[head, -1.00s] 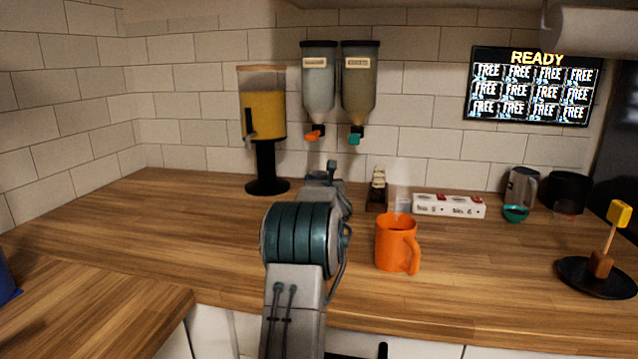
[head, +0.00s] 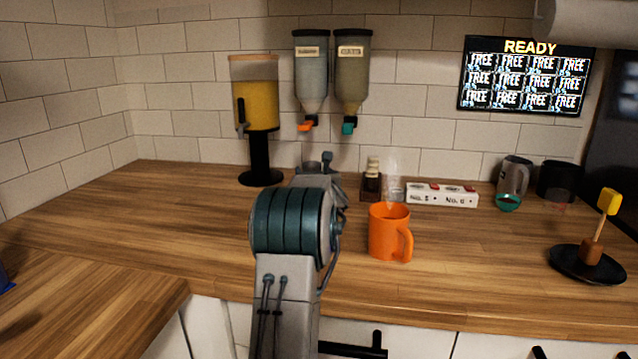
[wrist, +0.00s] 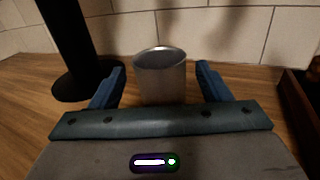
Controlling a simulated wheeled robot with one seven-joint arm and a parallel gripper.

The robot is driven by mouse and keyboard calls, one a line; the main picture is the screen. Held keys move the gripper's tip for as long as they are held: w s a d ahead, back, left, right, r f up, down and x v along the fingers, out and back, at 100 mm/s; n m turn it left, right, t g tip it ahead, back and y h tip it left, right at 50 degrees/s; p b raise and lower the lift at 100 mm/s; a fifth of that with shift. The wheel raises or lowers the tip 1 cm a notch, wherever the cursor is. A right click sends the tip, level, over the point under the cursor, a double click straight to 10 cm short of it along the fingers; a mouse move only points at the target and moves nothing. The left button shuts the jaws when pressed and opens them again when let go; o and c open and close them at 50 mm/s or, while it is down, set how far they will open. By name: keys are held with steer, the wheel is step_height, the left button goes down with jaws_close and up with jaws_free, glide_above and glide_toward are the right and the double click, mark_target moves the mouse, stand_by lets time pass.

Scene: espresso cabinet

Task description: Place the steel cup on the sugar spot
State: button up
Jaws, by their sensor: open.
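The steel cup (wrist: 161,76) stands upright on the wooden counter in the wrist view, between the two blue fingers of my gripper (wrist: 161,84). The fingers are open, one on each side, with a gap visible between each finger and the cup. In the head view my arm hides most of the gripper (head: 322,172), which reaches toward the wall below two hanging dispensers. I cannot make out the cup clearly there. No marked sugar spot is readable. The left dispenser (head: 311,75) has an orange spout and the right dispenser (head: 351,75) a teal one.
A juice dispenser (head: 255,95) on a black stand is left of my gripper. An orange mug (head: 388,234), a dark wooden holder (head: 371,187) and a white box (head: 440,195) are to the right. A black plate (head: 578,272) lies far right.

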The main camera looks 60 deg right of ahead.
steer(key=v, duration=1)
